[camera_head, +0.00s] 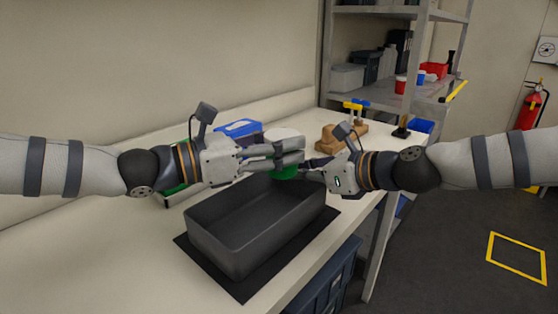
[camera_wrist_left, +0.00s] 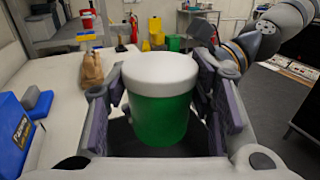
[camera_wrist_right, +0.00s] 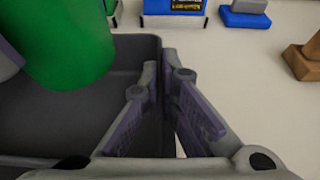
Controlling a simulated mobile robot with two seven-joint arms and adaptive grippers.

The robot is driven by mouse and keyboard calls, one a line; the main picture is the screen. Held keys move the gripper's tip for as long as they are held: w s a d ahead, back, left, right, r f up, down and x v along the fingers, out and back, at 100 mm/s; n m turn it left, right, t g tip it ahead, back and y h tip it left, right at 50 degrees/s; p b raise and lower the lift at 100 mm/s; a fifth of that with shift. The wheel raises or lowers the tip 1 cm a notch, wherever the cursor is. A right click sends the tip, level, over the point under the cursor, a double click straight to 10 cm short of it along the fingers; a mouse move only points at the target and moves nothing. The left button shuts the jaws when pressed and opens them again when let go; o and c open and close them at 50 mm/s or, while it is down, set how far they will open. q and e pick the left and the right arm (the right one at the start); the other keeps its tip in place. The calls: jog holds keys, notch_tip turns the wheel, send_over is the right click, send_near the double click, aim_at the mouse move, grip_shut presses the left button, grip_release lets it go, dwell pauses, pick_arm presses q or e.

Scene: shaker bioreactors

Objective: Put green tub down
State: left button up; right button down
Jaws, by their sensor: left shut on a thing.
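The green tub (camera_head: 284,174) has a white lid (camera_head: 284,134). My left gripper (camera_wrist_left: 162,95) is shut around its sides and holds it upright. In the head view the tub is at the far end of the dark grey bin (camera_head: 232,262), partly hidden by the gripper fingers. The green side also fills the upper left of the right wrist view (camera_wrist_right: 65,42). I cannot tell how high its base is. My right gripper (camera_wrist_right: 160,85) is empty, its fingers a narrow gap apart, to the right of the tub near the bin's far right corner.
The bin stands on a dark mat (camera_head: 322,222) on the white bench. A blue box (camera_head: 238,128) lies behind my left gripper. A brown wooden block (camera_head: 338,138) stands at the back right. Shelving (camera_head: 368,90) is beyond. Bare bench shows at the front left.

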pick_arm(q)
jog(key=shift+f, duration=1)
jog(key=shift+f, duration=0.1)
jog(key=shift+f, duration=0.5)
jog(key=o, duration=1.2)
jog(key=shift+s+a+r, duration=0.15)
jog(key=shift+a+r, duration=0.45)
jog(key=shift+a, duration=0.1)
pick_arm(e)
jog(key=shift+d, duration=0.1)
pick_arm(q)
jog(key=v, duration=1)
jog(key=shift+s+a, duration=0.2)
jog(key=shift+a, duration=0.05)
